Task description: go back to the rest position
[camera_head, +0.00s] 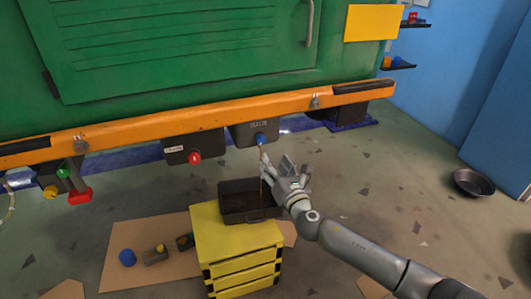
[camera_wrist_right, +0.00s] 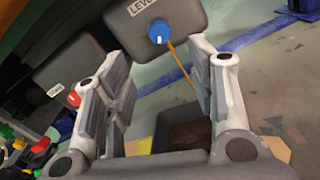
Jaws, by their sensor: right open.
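My right gripper (camera_head: 275,164) is in front of the grey tank (camera_head: 255,133) under the orange beam, above the dark tray (camera_head: 235,216). Its fingers stand wide apart with nothing between them in the wrist view (camera_wrist_right: 160,85). The blue knob (camera_head: 261,139) is on the tank and also shows beyond the fingers in the wrist view (camera_wrist_right: 158,32). A thin brown stream (camera_head: 262,158) runs down from the knob toward the tray, which holds something dark brown. My left gripper is out of view.
The tray stands on a yellow drawer unit (camera_head: 235,238). A second tank (camera_head: 180,150) with a red knob (camera_head: 194,158) hangs to the left, below the green body (camera_head: 180,45). Cardboard (camera_head: 120,245) with small parts lies on the floor. A dark bowl (camera_head: 474,183) sits right; floor between is mostly clear.

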